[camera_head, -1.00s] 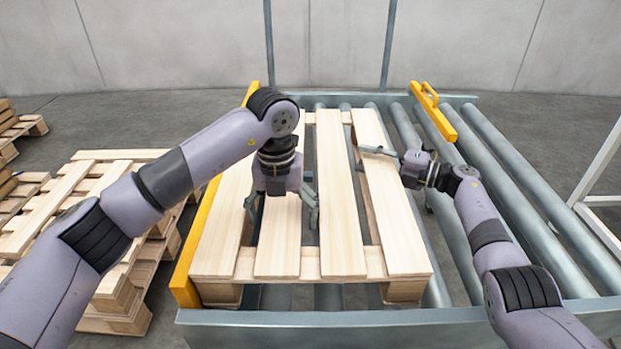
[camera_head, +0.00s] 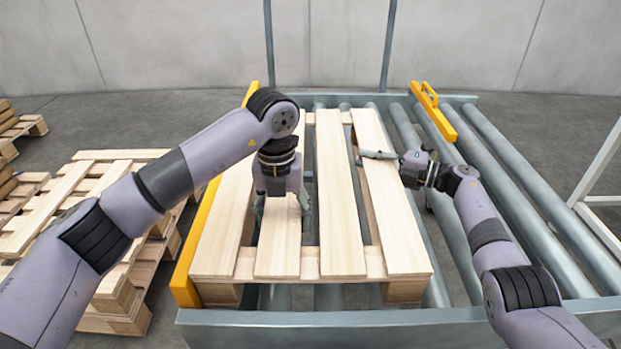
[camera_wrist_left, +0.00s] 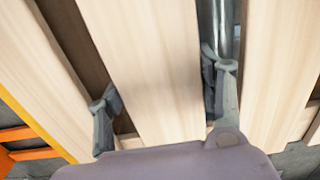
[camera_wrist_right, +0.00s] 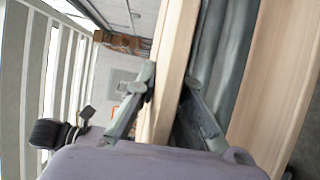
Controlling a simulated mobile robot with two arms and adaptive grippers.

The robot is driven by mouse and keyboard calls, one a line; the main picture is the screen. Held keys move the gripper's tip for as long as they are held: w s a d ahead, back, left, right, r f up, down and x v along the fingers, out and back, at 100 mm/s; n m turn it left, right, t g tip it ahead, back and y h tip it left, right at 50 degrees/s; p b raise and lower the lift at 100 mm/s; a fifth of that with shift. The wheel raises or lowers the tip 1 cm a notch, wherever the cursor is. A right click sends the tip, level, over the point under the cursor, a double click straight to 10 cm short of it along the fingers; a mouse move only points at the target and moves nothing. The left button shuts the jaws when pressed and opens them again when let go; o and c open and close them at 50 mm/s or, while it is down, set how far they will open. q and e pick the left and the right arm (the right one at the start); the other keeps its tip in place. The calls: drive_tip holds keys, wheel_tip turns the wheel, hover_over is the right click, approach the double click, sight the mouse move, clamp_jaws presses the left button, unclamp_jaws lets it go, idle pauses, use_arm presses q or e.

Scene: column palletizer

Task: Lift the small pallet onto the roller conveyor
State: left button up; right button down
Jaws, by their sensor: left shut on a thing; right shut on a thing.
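The small pallet (camera_head: 342,215) is light wood with several slats. In the head view it lies over the rollers of the roller conveyor (camera_head: 515,190), along the left yellow rail. My left gripper (camera_head: 281,205) reaches down from above and is shut around one slat; in the left wrist view its fingers (camera_wrist_left: 160,105) sit on both sides of that slat (camera_wrist_left: 150,60). My right gripper (camera_head: 378,155) comes from the right and is shut on the pallet's right edge slat; in the right wrist view its fingers (camera_wrist_right: 168,105) straddle the board (camera_wrist_right: 168,75). The pallet's underside is mostly hidden.
A yellow rail (camera_head: 205,225) runs along the pallet's left side. A yellow stop (camera_head: 435,112) stands on the conveyor at the right. Bare rollers lie right of the pallet. Stacked pallets (camera_head: 125,270) stand on the floor at the left.

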use_arm(q)
clamp_jaws()
use_arm(e)
drive_tip(key=shift+f, duration=0.1)
